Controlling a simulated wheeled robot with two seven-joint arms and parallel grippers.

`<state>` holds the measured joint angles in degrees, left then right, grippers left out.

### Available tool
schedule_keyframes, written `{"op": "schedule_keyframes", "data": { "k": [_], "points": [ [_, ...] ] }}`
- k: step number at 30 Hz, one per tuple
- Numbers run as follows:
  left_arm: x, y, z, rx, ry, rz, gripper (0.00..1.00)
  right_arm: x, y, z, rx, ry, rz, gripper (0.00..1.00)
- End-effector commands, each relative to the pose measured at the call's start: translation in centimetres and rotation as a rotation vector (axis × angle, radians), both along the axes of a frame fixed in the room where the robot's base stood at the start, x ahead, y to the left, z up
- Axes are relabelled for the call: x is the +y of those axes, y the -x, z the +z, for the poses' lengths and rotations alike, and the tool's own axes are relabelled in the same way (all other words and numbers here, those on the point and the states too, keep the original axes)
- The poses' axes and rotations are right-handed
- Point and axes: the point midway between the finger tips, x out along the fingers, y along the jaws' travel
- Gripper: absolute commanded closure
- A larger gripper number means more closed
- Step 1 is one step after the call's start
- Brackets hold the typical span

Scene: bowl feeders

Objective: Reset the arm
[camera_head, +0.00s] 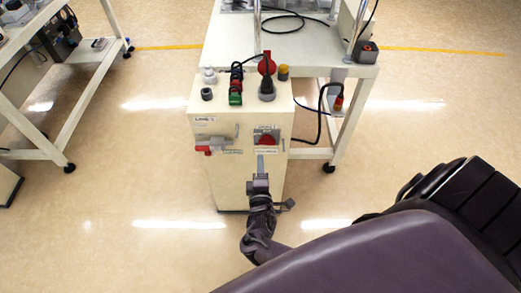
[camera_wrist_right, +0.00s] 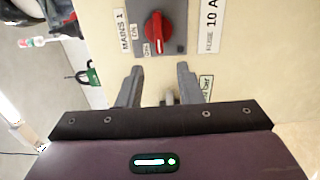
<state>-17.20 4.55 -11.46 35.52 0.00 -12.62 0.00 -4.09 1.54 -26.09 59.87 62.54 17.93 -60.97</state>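My right gripper (camera_head: 260,160) is in front of the face of a cream control cabinet (camera_head: 233,180), below a red rotary switch (camera_head: 266,138). In the right wrist view the fingers of my right gripper (camera_wrist_right: 160,80) are spread apart. The red switch (camera_wrist_right: 158,32) shows beyond and above them on a grey plate, its pointer end downward, and no finger closes on it. A small grey part (camera_wrist_right: 168,97) shows between the fingers; I cannot tell what it is. My left gripper is not in view.
A red-handled part (camera_head: 210,146) is on the cabinet's left front; buttons and a red knob (camera_head: 267,65) are on top. A white table (camera_head: 300,45) stands behind, another frame (camera_head: 60,90) at left. A green padlock-like piece (camera_wrist_right: 92,76) hangs beside the cabinet edge.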

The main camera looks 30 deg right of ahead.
Motion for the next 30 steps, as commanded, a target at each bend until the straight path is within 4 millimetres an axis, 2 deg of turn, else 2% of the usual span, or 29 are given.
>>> {"op": "schedule_keyframes", "data": {
  "k": [4, 20, 23, 25, 29, 30],
  "points": [
    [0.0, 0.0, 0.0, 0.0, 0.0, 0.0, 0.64, 0.4, 0.6, 0.0, -0.001, 0.0, 0.001, 0.67],
    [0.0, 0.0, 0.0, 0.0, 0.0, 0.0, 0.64, 0.3, 0.7, -0.3, 0.006, -0.01, 0.002, 0.67],
    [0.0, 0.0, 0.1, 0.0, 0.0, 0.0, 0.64, 0.2, 1.3, -2.7, 0.045, -0.077, 0.017, 0.67],
    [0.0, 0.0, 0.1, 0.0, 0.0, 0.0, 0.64, 0.1, 2.5, -5.9, 0.102, -0.176, 0.032, 0.67],
    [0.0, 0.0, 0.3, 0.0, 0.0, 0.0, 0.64, 0.1, 6.8, -14.1, 0.255, -0.449, 0.024, 0.67],
    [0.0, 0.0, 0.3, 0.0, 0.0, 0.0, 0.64, 0.3, 8.7, -16.6, 0.308, -0.538, 0.007, 0.67]
  ]
}}
